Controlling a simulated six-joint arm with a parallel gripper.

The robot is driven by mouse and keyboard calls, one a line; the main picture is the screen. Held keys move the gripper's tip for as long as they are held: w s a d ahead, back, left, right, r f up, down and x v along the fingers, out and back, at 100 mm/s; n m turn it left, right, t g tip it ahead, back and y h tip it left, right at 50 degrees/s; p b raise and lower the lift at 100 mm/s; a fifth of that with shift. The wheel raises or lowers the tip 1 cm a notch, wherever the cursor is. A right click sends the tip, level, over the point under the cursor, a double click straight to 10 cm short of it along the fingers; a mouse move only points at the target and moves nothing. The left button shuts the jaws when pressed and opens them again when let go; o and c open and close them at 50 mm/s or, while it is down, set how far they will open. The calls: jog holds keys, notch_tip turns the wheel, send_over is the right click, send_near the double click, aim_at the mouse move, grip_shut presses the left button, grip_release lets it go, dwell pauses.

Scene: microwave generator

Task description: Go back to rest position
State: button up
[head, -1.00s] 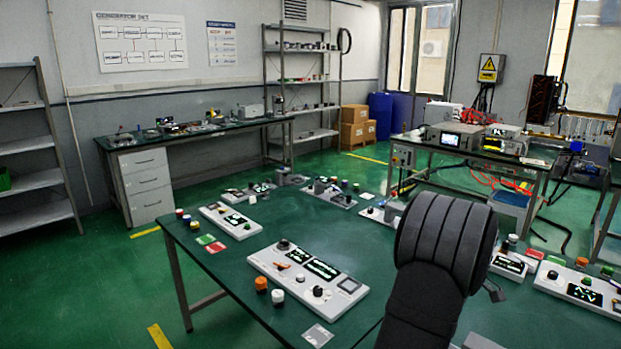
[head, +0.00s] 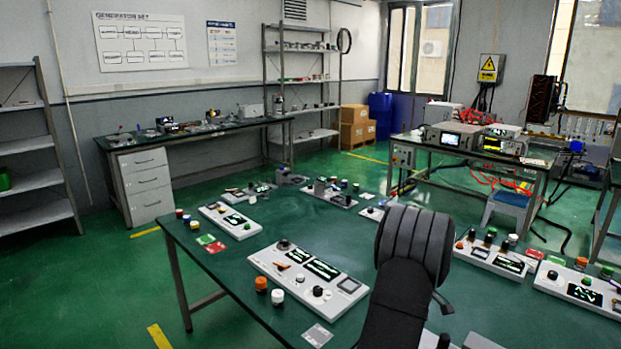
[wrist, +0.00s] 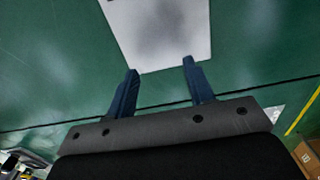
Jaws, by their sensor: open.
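My gripper (wrist: 160,80) shows in the wrist view with two blue fingers apart and nothing between them. Beyond the fingertips lies a white flat panel (wrist: 165,30) on the green surface. It appears to be apart from the fingers, though the gap is hard to judge. In the head view my dark ribbed arm stands over the right part of the green table, and the gripper itself is hidden there.
The green table (head: 215,272) carries a control panel (head: 307,278) left of my arm, a smaller panel (head: 230,220) behind it, and panels at right (head: 495,260) (head: 585,290). Orange (head: 261,284) and white (head: 277,297) knobs stand near the front.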

notch_tip(320, 180, up, 18)
jog(key=s+d+f, duration=0.3)
jog(key=s+f, duration=0.1)
jog(key=f, duration=0.2)
jog(key=shift+d+f, duration=0.15)
jog(key=shift+d, duration=0.2)
